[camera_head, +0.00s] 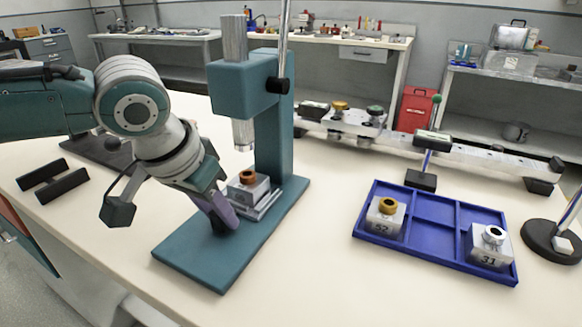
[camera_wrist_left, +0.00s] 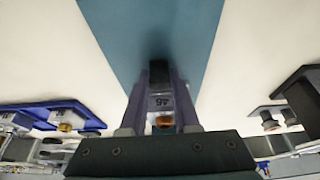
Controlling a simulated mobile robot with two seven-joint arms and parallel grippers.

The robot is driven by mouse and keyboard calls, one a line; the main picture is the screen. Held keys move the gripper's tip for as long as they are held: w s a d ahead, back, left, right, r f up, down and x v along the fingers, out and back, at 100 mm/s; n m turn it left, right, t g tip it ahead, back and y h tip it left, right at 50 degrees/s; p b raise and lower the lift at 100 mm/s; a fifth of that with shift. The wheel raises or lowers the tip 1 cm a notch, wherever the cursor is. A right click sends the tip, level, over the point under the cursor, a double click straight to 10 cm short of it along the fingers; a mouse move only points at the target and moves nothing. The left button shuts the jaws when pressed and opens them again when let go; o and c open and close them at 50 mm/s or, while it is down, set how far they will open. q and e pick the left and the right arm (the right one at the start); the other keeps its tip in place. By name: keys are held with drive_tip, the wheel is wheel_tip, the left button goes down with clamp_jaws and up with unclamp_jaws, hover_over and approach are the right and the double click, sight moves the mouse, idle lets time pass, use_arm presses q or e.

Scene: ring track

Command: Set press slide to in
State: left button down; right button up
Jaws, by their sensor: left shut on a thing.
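The teal press (camera_head: 275,130) stands on a flat teal base plate, with its grey ram (camera_head: 243,135) raised. The press slide (camera_head: 262,207), a light metal plate, lies low on the base beside the column. It carries a pale numbered block (camera_head: 247,190) with a copper ring on top, below the ram and apart from it. My left gripper (camera_head: 226,225) reaches down at the slide's front end with purple fingers. In the left wrist view, the fingers (camera_wrist_left: 159,78) are closed around a small dark part at that end, with the block behind it. My right gripper is out of view.
A blue divided tray (camera_head: 435,255) at right holds block 52 (camera_head: 385,218) and block 31 (camera_head: 489,245). A metal rail (camera_head: 460,150) runs behind. Two black bars (camera_head: 55,180) lie at left. The tabletop between press and tray is clear.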

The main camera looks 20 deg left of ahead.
use_arm(q)
drive_tip(key=shift+w, duration=0.1)
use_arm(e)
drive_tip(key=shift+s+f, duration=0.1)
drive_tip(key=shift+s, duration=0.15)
use_arm(q)
drive_tip(key=c, duration=1.1)
unclamp_jaws()
drive_tip(key=o, duration=0.3)
drive_tip(key=shift+w, duration=0.15)
drive_tip(key=shift+o, duration=0.8)
drive_tip(key=p+v, duration=0.3)
drive_tip(key=v, duration=0.7)
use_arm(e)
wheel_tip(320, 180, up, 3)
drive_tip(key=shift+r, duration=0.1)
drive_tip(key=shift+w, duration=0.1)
